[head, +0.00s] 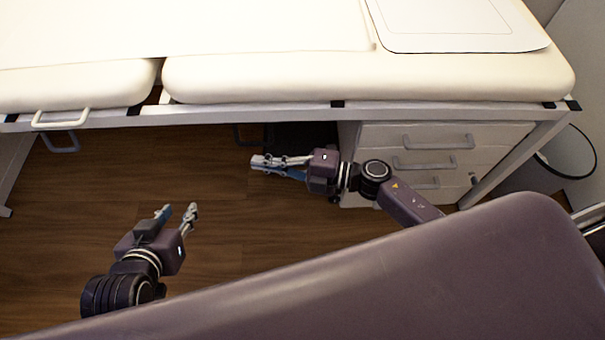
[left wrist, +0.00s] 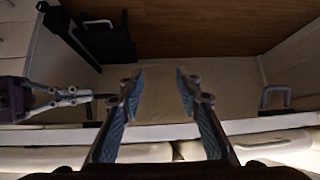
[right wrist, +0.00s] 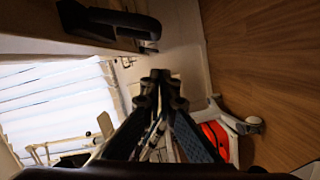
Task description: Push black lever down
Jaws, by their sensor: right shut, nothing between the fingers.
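The black lever (head: 243,137) shows as a thin dark loop under the front rail of the cream-padded table in the head view. A black handle, which looks like the same lever, is large at the upper left of the right wrist view (right wrist: 125,22). My right gripper (head: 254,163) is shut and empty, just below the lever in the head view; contact is not clear. Its closed fingertips show in the right wrist view (right wrist: 160,76), below and right of the handle. My left gripper (head: 178,209) is open and empty above the wooden floor.
The padded table (head: 370,77) spans the view above both grippers. A white drawer unit (head: 450,160) stands under it at right. A white handle (head: 60,119) and a grey handle (head: 62,146) are at far left. Floor (head: 225,240) around my left gripper is clear.

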